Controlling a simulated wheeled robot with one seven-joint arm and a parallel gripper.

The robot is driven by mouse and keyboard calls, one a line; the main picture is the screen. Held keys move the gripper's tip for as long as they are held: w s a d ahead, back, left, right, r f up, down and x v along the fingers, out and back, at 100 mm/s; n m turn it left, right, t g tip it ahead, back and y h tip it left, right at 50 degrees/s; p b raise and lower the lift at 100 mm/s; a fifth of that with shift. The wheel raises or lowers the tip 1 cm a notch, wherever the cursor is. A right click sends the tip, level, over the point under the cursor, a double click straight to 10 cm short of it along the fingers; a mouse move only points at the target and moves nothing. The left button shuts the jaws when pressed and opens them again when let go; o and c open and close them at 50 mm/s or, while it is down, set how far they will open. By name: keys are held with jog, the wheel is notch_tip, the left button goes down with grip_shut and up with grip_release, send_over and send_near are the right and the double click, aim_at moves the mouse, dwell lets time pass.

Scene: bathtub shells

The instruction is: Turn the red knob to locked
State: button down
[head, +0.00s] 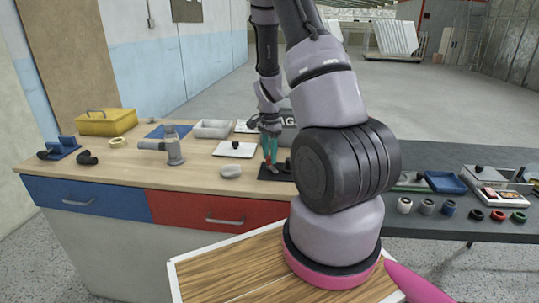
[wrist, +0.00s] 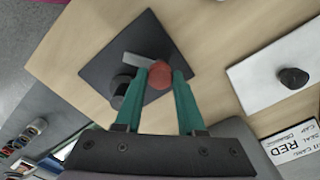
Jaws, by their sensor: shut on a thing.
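The red knob (wrist: 159,73) sits on a dark square plate (wrist: 108,58) in the wrist view. A grey bar (wrist: 137,60) reaches from the knob toward the left, and a dark round post (wrist: 122,84) stands beside it on the plate. My gripper (wrist: 161,76) has its green fingers on either side of the knob and is shut on it. In the head view my gripper (head: 269,150) points down at the dark plate (head: 268,174) on the workbench; the knob is not clear there. I cannot read any lock marking.
A white plate with a black knob (head: 235,149) lies left of my gripper. A white oval object (head: 231,171), a grey tap-like fixture (head: 172,149) and a yellow box (head: 106,122) stand farther left on the wooden bench (head: 120,172). Small rings and trays sit on the dark table (head: 450,226) at right.

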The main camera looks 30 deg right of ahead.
jog(key=n, duration=0.5)
jog(key=shift+n, duration=0.3)
jog(key=n, duration=0.5)
jog(key=shift+n, duration=0.3)
jog(key=c, duration=0.5)
grip_release()
notch_tip(320, 180, up, 11)
jog(key=shift+f, duration=0.1)
dwell(0.4)
